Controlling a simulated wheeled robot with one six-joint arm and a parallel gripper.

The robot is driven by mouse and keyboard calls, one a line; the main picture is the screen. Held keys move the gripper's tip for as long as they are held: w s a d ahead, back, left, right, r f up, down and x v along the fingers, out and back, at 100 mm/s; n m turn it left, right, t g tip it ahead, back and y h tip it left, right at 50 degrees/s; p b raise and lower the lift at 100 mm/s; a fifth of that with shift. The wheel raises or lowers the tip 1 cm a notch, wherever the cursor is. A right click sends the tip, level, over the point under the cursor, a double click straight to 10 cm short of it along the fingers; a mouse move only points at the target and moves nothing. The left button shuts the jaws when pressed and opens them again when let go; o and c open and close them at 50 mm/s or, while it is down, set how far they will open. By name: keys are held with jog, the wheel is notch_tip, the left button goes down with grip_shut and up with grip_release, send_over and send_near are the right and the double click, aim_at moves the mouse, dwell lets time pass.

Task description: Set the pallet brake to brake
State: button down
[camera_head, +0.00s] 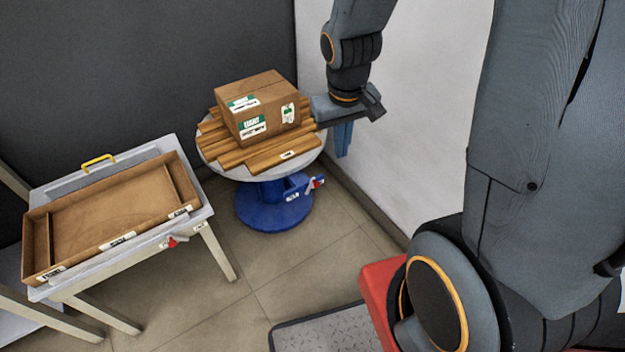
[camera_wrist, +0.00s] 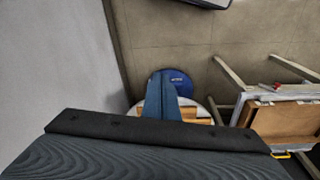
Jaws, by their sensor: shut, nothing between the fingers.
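The wooden pallet (camera_head: 284,154) of slats lies on a round pale turntable (camera_head: 222,164) with a blue pedestal and base (camera_head: 262,212). On the right side of the pedestal is a blue bracket with a small red-tipped lever (camera_head: 317,183), likely the pallet brake. Its setting is too small to read. My gripper (camera_head: 343,154) points down just right of the turntable rim, above and to the right of the lever and apart from it. Its blue fingers are shut and empty. In the wrist view my gripper (camera_wrist: 161,73) covers part of the blue base (camera_wrist: 179,80); the lever cannot be made out there.
A labelled carton (camera_head: 258,108) sits on the pallet. At left, a table (camera_head: 212,212) holds a shallow brown tray (camera_head: 95,262) and has another red lever (camera_head: 172,242). A white wall (camera_head: 420,100) stands close right of my gripper.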

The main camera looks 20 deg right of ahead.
jog(key=w+a+f+n+t+b, duration=0.1)
jog(key=w+f+n+t, duration=0.1)
jog(key=w+f, duration=1.15)
jog(key=b, duration=0.3)
send_over(317, 182)
jog(key=s, duration=0.1)
notch_tip(317, 182, down, 14)
jog(key=shift+a+f+y, duration=0.1)
jog(key=shift+f+y, duration=0.3)
jog(key=shift+f, duration=0.05)
jog(key=shift+s, duration=0.1)
